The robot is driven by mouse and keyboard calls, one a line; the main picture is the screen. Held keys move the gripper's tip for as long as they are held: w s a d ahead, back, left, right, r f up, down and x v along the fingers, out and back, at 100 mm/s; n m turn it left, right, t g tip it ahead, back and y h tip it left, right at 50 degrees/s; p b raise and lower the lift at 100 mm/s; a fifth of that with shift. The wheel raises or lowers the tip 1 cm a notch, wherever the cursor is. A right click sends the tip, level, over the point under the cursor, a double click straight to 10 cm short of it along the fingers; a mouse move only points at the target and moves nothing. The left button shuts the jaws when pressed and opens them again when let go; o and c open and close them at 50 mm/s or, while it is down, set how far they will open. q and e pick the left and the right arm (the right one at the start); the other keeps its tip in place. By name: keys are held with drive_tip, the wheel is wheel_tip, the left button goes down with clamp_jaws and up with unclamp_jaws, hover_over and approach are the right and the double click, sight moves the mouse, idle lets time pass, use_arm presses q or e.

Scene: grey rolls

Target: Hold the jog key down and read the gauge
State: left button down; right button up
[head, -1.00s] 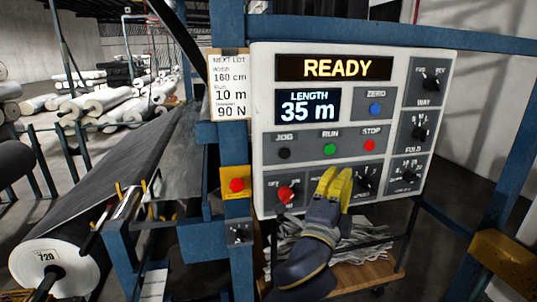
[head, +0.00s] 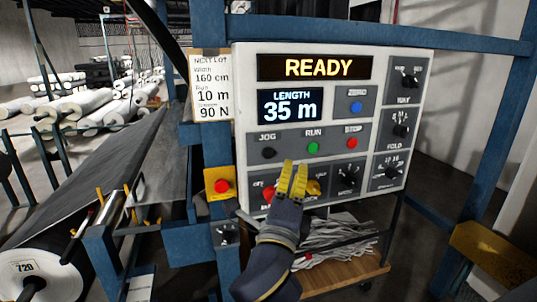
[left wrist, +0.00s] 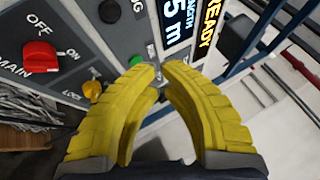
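The jog key (head: 269,153) is a round black button under the JOG label on the grey control panel (head: 243,120). It shows at the top edge of the left wrist view (left wrist: 109,11), uncovered and with no finger on it. My left gripper (head: 294,167) is in front of the panel, below and between JOG and RUN. Its yellow fingers are slightly apart, with nothing held between the tips (left wrist: 161,70). The length display (head: 290,105) reads 35 m and the display above it (head: 314,67) reads READY. My right gripper is out of view.
The green run button (head: 313,147) and red stop button (head: 352,142) sit right of jog. A red main switch (left wrist: 40,56) and a yellow knob (left wrist: 92,90) are close to my fingers. A red emergency button (head: 222,187) is at the left. A lot card (head: 211,87) hangs beside the panel.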

use_arm(q)
approach(280, 144)
drive_tip(key=shift+s+d+r+x, duration=0.1)
drive_tip(key=shift+d+x, duration=0.05)
drive_tip(key=shift+x, duration=0.7)
drive_tip(key=shift+s+d+r+x, duration=0.1)
drive_tip(key=shift+d+r+x, duration=0.05)
drive_tip(key=shift+x, duration=0.65)
drive_tip(key=shift+s+d+r+x, duration=0.1)
drive_tip(key=shift+d+x, duration=0.05)
drive_tip(key=shift+x, duration=0.7)
drive_tip(key=shift+w+a, duration=0.3)
drive_tip(key=shift+w, duration=0.65)
idle(4.2)
